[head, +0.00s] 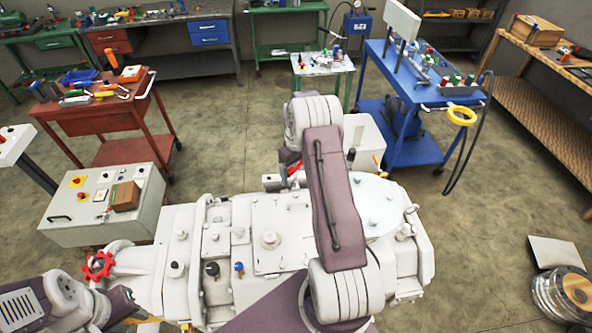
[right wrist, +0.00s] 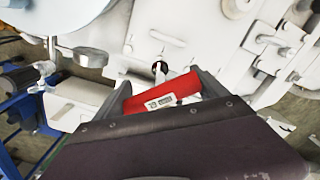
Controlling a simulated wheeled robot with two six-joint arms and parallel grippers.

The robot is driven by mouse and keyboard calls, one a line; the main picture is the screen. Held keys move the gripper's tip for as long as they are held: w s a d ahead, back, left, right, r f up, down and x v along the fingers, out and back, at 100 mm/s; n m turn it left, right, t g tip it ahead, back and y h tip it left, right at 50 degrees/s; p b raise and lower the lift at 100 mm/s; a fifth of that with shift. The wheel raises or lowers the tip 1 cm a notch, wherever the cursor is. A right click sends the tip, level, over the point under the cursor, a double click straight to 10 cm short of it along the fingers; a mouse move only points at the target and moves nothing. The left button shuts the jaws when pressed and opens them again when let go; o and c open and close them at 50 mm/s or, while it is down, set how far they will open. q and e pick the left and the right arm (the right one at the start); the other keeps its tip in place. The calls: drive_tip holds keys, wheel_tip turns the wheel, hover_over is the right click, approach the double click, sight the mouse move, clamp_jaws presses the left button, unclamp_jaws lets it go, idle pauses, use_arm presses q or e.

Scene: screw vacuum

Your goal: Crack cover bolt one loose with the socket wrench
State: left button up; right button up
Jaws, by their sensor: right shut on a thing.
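The socket wrench shows in the right wrist view as a red handle (right wrist: 178,90) with a white label. My right gripper (right wrist: 168,88) is shut on this handle, a finger on each side. A short pale part runs from the handle towards a dark round end (right wrist: 160,68) above the pale machine; I cannot tell whether it touches a bolt. In the head view a bit of red handle (head: 295,171) shows beside my right arm at the machine's far edge. The white machine (head: 270,215) carries several bolts; I cannot tell which is bolt one. My left gripper is out of view.
A grey control box (head: 105,205) stands left of the machine, and a red tool cart (head: 98,115) behind it. A blue cart (head: 410,110) stands at the back right.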

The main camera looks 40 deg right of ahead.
sight(296, 184)
wheel_tip(296, 184, down, 3)
drive_tip(key=shift+w+d+f+b, duration=0.1)
drive_tip(key=shift+w+d+b, duration=0.05)
drive_tip(key=shift+b, duration=0.65)
drive_tip(key=shift+f+b, duration=0.5)
drive_tip(key=shift+f, duration=0.2)
drive_tip(key=shift+f+b, duration=0.35)
drive_tip(key=shift+f, duration=0.35)
